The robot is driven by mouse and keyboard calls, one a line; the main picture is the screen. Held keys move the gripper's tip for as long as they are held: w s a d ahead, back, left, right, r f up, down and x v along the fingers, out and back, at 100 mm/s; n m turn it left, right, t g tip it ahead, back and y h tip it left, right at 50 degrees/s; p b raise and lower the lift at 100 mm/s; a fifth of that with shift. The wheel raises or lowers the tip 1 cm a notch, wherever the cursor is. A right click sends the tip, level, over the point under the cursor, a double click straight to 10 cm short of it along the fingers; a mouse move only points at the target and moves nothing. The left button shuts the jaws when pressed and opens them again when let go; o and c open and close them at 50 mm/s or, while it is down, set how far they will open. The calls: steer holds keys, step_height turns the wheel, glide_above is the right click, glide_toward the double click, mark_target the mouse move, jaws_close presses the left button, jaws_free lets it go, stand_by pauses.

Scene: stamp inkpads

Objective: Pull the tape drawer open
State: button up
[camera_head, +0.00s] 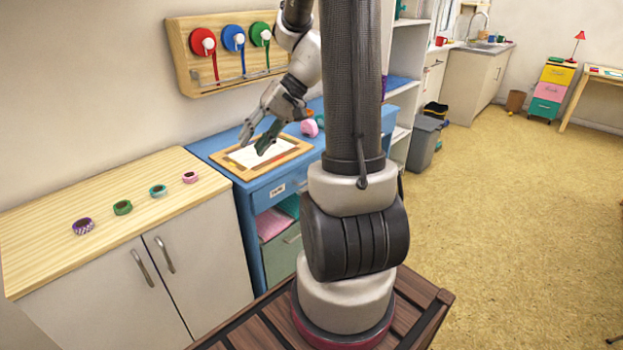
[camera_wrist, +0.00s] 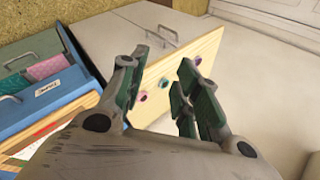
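A blue desk (camera_head: 215,146) stands against the wall, and its front carries a white label (camera_head: 277,190) that also shows in the wrist view (camera_wrist: 48,89). The label's lettering is too small to read surely, so I cannot confirm which front is the tape drawer. The labelled front looks flush with the desk. Below it are an open compartment with pink and teal contents and a green front with a metal handle (camera_head: 292,238). My gripper (camera_head: 254,140) is above the desk top, over a wooden-framed tray (camera_head: 291,155). In the wrist view its fingers (camera_wrist: 158,88) are spread, with nothing between them.
A wooden-topped cabinet (camera_head: 120,195) on the left holds several small tape rolls; its two doors have metal handles. A wall board (camera_head: 195,75) carries red, blue and green reels. A pink roll (camera_head: 310,128) sits at the desk's back. Floor (camera_head: 500,200) is clear on the right.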

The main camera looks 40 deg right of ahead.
steer(key=w+d+f+m+t, duration=0.3)
steer(key=w+d+f+t, duration=0.15)
steer(key=d+f, duration=0.3)
steer(key=w+d+f+m+t, duration=0.3)
steer(key=w+d+f, duration=0.3)
steer(key=d, duration=0.2)
steer(key=s+d+f+m+t+h, duration=0.3)
steer(key=d+f+m+t+h, duration=0.3)
steer(key=d+f, duration=1.15)
steer(key=shift+m+g+h, duration=0.3)
steer(key=shift+g, duration=0.25)
steer(key=x, duration=0.7)
steer(key=shift+w+a+f, duration=0.1)
steer(key=shift+w+f, duration=0.15)
steer(key=shift+f, duration=0.2)
jaws_close()
